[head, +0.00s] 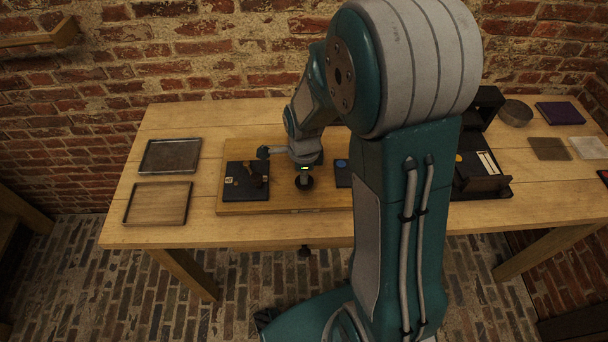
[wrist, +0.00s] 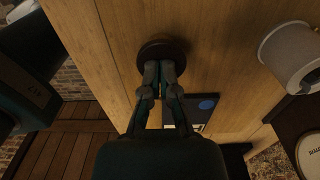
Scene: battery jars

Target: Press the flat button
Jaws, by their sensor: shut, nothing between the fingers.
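A dark round disc (head: 308,186) sits on the raised wooden board, partly hidden by my gripper (head: 304,178). The disc (wrist: 165,45) also shows in the wrist view, at the fingertips of my gripper (wrist: 159,68). The fingers are shut together with nothing between them and point down at the near part of the disc; I cannot tell whether they touch it. A flat blue circle (wrist: 207,105) lies on a dark panel beside the fingers; it also shows in the head view (head: 341,163), right of the disc. I cannot tell for certain which is the flat button.
The wooden board (head: 282,206) carries a black plate (head: 237,188) with a brown upright piece, left of my gripper. Two shallow trays, one grey (head: 170,156) and one wooden (head: 158,203), lie farther left. Black holders (head: 480,178) and a round tin (head: 515,113) stand at the right.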

